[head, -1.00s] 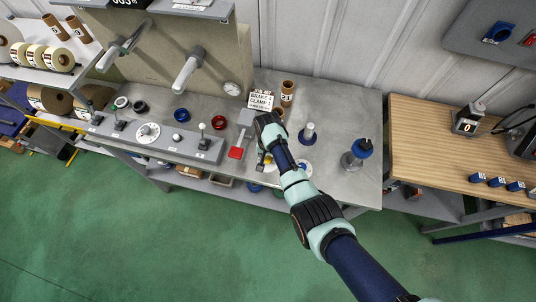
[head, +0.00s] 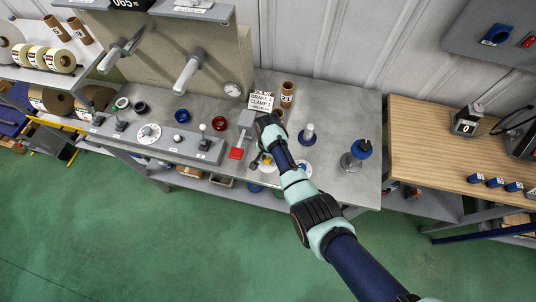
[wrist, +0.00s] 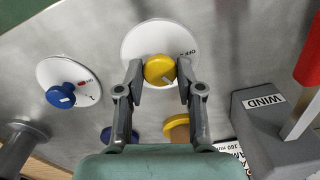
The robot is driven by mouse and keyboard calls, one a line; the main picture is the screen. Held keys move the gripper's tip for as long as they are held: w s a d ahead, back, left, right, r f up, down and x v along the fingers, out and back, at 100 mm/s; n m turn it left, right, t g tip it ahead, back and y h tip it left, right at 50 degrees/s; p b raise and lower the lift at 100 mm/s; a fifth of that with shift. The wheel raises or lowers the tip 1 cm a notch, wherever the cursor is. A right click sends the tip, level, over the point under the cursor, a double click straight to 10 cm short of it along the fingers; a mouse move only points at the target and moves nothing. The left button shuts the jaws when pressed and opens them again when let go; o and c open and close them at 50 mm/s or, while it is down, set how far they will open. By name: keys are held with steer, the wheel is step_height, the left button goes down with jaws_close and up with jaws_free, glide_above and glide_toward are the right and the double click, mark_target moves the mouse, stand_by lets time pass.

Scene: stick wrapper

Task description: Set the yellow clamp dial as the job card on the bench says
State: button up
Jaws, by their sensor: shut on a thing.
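The yellow clamp dial is a round yellow knob (wrist: 159,70) on a white disc (wrist: 140,38). In the wrist view my gripper (wrist: 160,84) is shut on the knob, one finger on each side. The letters OFF show on the disc right of the knob; the rest of its scale is hidden or too small to read. In the head view my gripper (head: 265,161) hides most of the dial. The job card (head: 261,102) stands behind my wrist on the bench. It has lines for BRAKE and CLAMP, with numbers too small to be sure of.
A blue dial (wrist: 64,96) on a white disc is beside the yellow one. A WIND lever block (wrist: 268,115) with a red handle (head: 236,153) stands on the other side. A cardboard core (head: 287,93) is behind my arm. The bench (head: 335,110) is clear at the back right.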

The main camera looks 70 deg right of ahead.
steer(key=o, duration=1.2)
steer(key=shift+c, duration=0.2)
steer(key=shift+r, duration=0.15)
step_height(320, 180, up, 12)
